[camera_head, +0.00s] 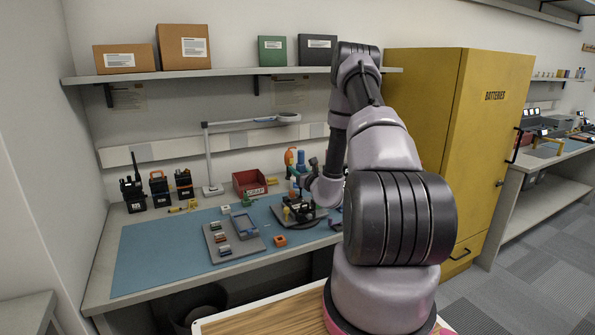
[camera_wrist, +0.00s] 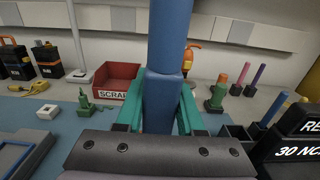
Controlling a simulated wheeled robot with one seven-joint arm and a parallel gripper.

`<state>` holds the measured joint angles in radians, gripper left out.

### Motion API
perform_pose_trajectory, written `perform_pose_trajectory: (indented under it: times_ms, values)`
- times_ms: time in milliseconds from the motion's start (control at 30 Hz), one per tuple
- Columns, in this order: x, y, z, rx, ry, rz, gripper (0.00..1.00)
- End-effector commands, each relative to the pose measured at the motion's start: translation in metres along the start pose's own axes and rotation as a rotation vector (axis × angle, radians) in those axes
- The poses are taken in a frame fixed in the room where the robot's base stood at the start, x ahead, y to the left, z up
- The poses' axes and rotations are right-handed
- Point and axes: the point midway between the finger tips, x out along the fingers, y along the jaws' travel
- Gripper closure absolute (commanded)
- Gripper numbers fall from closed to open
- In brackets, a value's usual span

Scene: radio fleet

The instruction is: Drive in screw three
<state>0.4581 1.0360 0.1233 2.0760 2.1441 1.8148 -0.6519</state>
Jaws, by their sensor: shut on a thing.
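My gripper (camera_wrist: 160,106) has teal fingers shut on an upright blue tool (camera_wrist: 170,40), probably a screwdriver handle. In the head view the blue tool (camera_head: 301,158) stands above the back of the mat, beside my wrist. A dark fixture (camera_head: 290,222) with a small yellow part on it stands on the mat just below and in front of my gripper. In the wrist view a black block with white lettering (camera_wrist: 296,140) is close at the right edge. The tool's tip is hidden, and no single screw or screw hole can be made out.
A red scrap bin (camera_wrist: 103,80) stands behind, left of the tool. An orange-topped tool (camera_head: 290,157) and coloured upright pieces are near the wall. The mat's left part (camera_head: 150,262) is clear.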

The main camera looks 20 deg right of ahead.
Motion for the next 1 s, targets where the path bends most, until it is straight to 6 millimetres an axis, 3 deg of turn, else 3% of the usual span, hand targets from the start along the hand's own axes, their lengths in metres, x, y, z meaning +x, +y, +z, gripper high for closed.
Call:
perform_pose_trajectory:
  times_ms: [1000]
  values:
    - [-0.0002, -0.0001, -0.0086, 0.0, 0.001, 0.0, 1.0]
